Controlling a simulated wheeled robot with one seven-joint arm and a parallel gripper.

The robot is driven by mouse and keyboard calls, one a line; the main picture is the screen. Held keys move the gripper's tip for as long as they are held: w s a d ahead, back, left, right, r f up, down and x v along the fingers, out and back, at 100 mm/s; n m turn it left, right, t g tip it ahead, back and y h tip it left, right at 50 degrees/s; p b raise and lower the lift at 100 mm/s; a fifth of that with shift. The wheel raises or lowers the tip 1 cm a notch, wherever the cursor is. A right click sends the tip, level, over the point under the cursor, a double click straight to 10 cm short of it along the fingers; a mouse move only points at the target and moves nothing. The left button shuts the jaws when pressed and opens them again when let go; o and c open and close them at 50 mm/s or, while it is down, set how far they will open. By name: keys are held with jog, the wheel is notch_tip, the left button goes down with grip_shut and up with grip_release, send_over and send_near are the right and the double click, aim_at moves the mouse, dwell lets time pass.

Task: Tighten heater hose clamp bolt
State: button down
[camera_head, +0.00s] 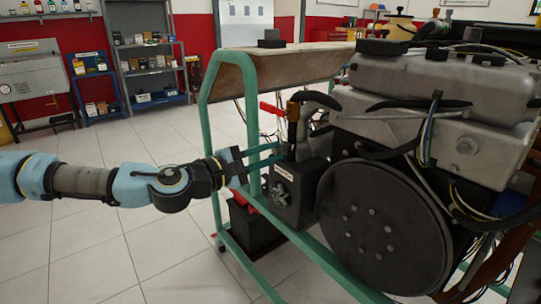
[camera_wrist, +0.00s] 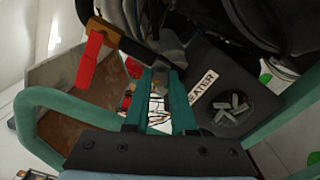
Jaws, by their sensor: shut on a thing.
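My gripper (camera_head: 281,152) reaches in from the left at the heater box (camera_head: 301,190), below the hose. In the wrist view its two teal fingers (camera_wrist: 160,82) close on a small grey-brown bolt-like piece, mostly hidden between the tips; I take it as the clamp bolt. A black hose (camera_head: 318,99) bends down toward the box. A brass-coloured valve piece (camera_head: 293,111) with a red lever (camera_head: 271,109) stands above the fingers; the lever also shows in the wrist view (camera_wrist: 91,60). The heater box carries a white "HEATER" label (camera_wrist: 202,86). The clamp itself is not clear.
The green stand frame (camera_head: 205,120) passes close to my gripper, with its curved bar also in the wrist view (camera_wrist: 35,100). The engine (camera_head: 440,90) and its large dark disc (camera_head: 384,226) fill the right. The tiled floor at left is clear.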

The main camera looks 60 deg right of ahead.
jog(key=m+b, duration=0.1)
jog(key=m, duration=0.4)
jog(key=shift+f+m, duration=0.1)
jog(key=shift+m, duration=0.2)
jog(key=m+b, duration=0.1)
jog(key=m, duration=0.4)
jog(key=shift+m, duration=0.4)
jog(key=c, duration=0.7)
grip_release()
jog(key=shift+c, duration=0.2)
jog(key=v, duration=1)
jog(key=shift+a+b, duration=0.3)
jog(key=shift+a, duration=0.1)
jog(key=shift+w, duration=0.1)
